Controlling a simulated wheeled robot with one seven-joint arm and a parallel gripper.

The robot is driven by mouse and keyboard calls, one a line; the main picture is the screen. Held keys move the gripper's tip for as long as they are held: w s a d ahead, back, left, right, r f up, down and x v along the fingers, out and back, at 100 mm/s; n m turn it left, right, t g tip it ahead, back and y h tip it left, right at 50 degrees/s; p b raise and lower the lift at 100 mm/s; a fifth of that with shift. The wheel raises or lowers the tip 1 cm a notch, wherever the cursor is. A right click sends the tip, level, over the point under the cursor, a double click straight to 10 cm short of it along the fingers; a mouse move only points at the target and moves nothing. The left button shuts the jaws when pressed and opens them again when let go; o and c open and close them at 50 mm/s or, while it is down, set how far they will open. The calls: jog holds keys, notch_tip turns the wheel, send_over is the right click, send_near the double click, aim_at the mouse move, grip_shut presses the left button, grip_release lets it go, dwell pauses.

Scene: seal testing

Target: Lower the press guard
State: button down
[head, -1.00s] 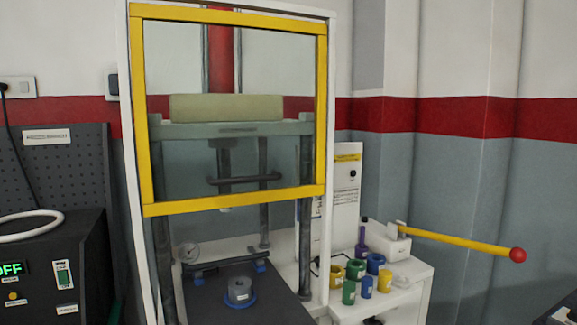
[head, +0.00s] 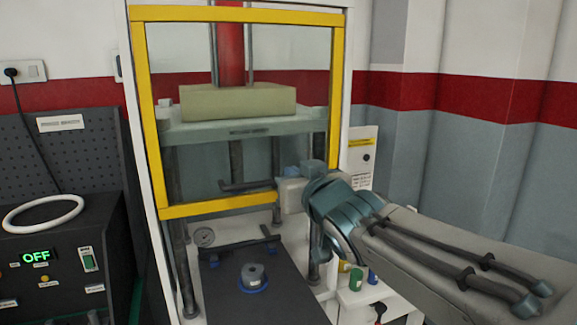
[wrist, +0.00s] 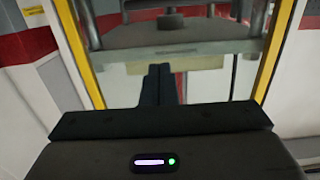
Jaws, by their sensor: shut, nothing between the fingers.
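The press guard (head: 225,207) is a yellow frame around a clear pane, raised across the front of the press. Its lower bar hangs well above the dark press bed. A dark horizontal bar (head: 247,186) shows just above that lower bar; I cannot tell whether it belongs to the guard. My gripper reaches in from the right, at the guard's lower right corner; its fingertips are unclear in the head view. In the wrist view my gripper (wrist: 157,70) has its dark fingers together, empty, pointing towards the press between the guard's yellow sides (wrist: 268,60).
A beige block (head: 238,102) rests on the pale platen (head: 240,128) behind the guard. A grey cylinder with a blue ring (head: 252,278) stands on the bed. A control box reading OFF (head: 45,262) is at left. My arm covers much of the right side.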

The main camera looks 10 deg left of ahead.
jog(key=w+a+f+p, duration=0.1)
jog(key=w+a+f, duration=0.3)
jog(key=w, duration=0.5)
jog(key=shift+a+f+p, duration=0.25)
jog(key=shift+a+p, duration=0.15)
jog(key=shift+a, duration=0.4)
jog(key=shift+f, duration=0.1)
notch_tip(320, 180, down, 31)
jog(key=b, duration=3.2)
jog(key=shift+b, duration=0.35)
